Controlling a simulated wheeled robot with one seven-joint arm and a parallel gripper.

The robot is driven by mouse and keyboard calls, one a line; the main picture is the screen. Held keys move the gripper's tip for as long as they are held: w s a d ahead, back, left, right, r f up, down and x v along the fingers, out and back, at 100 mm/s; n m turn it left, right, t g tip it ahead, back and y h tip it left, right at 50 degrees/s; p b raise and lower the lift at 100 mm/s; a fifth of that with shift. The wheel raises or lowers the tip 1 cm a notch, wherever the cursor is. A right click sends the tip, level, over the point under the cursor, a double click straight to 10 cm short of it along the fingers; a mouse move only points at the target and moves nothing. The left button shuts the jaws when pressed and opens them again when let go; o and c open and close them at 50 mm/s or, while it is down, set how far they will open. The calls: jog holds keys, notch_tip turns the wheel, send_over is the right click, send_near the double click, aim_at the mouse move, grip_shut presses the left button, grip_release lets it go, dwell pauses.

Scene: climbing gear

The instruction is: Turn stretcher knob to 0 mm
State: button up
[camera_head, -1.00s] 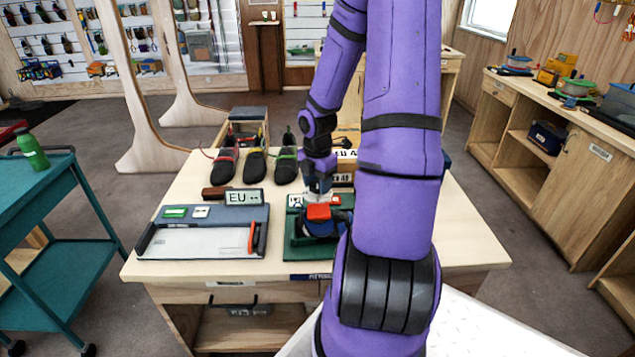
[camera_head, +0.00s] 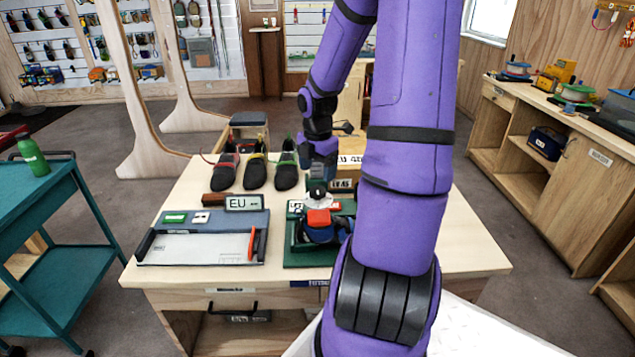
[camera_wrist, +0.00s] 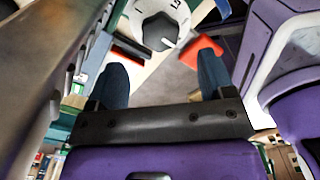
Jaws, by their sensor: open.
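The stretcher (camera_head: 319,217), with a red block and blue parts, stands on a green base (camera_head: 300,262) on the table. Its white dial (camera_head: 320,200) shows just below my gripper (camera_head: 318,178) in the head view. In the wrist view, the dark knob (camera_wrist: 159,31) sits on the white dial (camera_wrist: 128,10), beyond my gripper's (camera_wrist: 162,76) two dark blue fingertips. The fingers are apart with nothing between them. A white pointer mark is on the knob's lower right. The dial's numerals are cut off or too unclear to read surely.
Several climbing shoes (camera_head: 254,171) stand behind the stretcher. A measuring device (camera_head: 200,248) and an EU sign (camera_head: 243,203) are to its left. A cardboard box (camera_head: 350,160) is behind, partly hidden by my arm. A teal cart (camera_head: 40,250) stands left of the table.

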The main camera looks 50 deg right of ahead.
aim_at(315, 191)
notch_tip(315, 191, up, 4)
jog(key=shift+r, duration=0.2)
jog(key=shift+a, duration=0.1)
dwell(0.6)
jog(key=s+a+r+m+t+h, duration=0.1)
jog(key=a+r+m+t+h, duration=0.1)
jog(key=a+r+m, duration=0.95)
jog(key=s+a+r+m+t+y, duration=0.1)
jog(key=s+a+r+m, duration=0.1)
jog(key=s+a+r, duration=0.2)
jog(key=s+a+r+m+t+y, duration=0.1)
jog(key=s+a+r+m+t, duration=0.1)
jog(key=s+a, duration=0.5)
jog(key=a+r+m, duration=0.1)
jog(key=a+r, duration=0.1)
jog(key=a, duration=0.2)
jog(key=shift+m, duration=0.35)
